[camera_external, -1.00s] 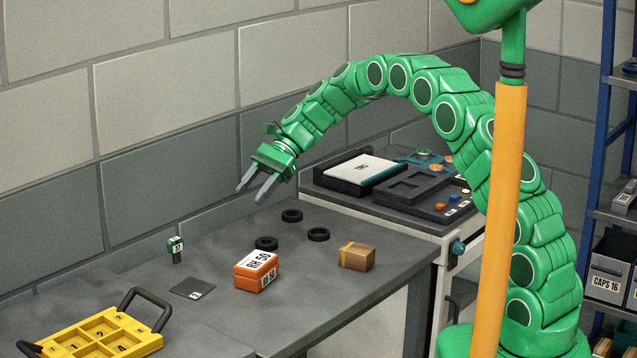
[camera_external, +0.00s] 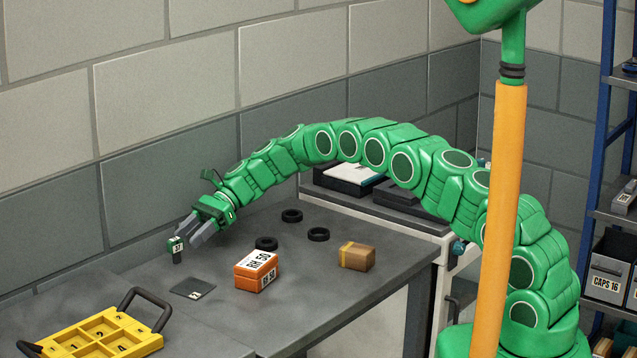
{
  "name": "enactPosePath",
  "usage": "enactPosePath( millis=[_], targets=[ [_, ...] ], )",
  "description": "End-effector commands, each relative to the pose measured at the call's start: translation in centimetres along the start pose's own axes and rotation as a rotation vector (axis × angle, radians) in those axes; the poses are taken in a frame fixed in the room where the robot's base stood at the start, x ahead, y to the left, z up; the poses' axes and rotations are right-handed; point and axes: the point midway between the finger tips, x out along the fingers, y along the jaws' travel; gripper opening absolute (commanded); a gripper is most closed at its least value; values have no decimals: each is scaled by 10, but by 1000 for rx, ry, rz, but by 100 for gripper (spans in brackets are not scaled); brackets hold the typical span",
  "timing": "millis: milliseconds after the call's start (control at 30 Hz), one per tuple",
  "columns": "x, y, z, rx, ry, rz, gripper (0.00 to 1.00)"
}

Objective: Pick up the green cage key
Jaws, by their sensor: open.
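The green cage key (camera_external: 175,245) stands upright on the grey table near the wall, with a green head bearing a white label and a dark shank below. My gripper (camera_external: 187,236) is open, its two grey fingers reaching down and left to the key's head. The fingertips are right beside the head in the picture; I cannot tell whether they touch it or lie around it. The lower part of the key is in view.
A dark square plate (camera_external: 193,288) lies in front of the key. An orange labelled box (camera_external: 256,271), several black rings (camera_external: 266,243) and a cardboard box (camera_external: 357,256) stand to the right. A yellow tray (camera_external: 100,335) with black handles is at front left.

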Motion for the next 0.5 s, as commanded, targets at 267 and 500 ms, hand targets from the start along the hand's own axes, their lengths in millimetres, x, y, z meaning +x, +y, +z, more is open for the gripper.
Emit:
enactPosePath(
  millis=[267,500],
  targets=[
    [24,1,0,1,1,1,47],
    [44,1,2,0,1,2,47]
  ],
)
